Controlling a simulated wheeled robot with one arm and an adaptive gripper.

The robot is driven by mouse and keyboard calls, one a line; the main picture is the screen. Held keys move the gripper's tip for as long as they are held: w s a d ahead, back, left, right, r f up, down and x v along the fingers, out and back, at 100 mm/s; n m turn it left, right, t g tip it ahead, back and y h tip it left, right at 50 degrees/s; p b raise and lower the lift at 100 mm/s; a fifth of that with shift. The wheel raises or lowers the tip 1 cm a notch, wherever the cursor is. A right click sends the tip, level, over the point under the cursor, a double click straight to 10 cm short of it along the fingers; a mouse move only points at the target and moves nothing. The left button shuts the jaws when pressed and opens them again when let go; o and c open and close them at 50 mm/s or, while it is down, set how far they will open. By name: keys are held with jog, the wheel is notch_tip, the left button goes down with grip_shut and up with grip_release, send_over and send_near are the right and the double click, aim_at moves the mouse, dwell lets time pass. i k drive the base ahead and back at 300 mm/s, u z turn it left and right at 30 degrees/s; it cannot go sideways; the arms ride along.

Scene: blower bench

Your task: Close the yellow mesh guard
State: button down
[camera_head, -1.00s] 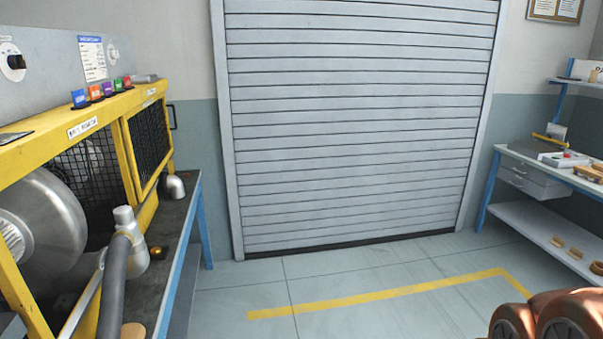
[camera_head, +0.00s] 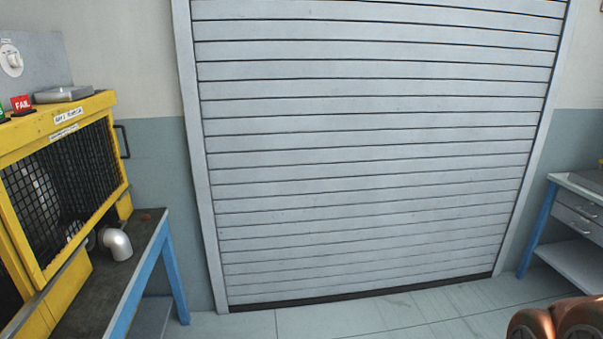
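The yellow mesh guard (camera_head: 75,178) is at the left, a yellow frame with black wire mesh on the front of the yellow housing (camera_head: 55,117). A dark handle (camera_head: 122,141) stands out at the housing's right end. The left part of the guard and housing is cut off by the picture edge. I cannot tell from this angle whether this mesh panel is fully shut. My gripper is not in view; only an orange-brown part of my arm shows at the bottom right.
The housing stands on a dark-topped bench (camera_head: 100,285) with blue legs. A metal pipe elbow (camera_head: 116,243) lies on it. A grey roller shutter (camera_head: 370,150) fills the middle. A second bench (camera_head: 585,185) stands at the right. The floor (camera_head: 410,312) between is clear.

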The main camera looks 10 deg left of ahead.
aim_at(40, 279)
jog(key=u, duration=0.35)
jog(key=i, duration=1.7)
jog(key=u, duration=1.6)
jog(key=i, duration=1)
jog(key=u, duration=0.9)
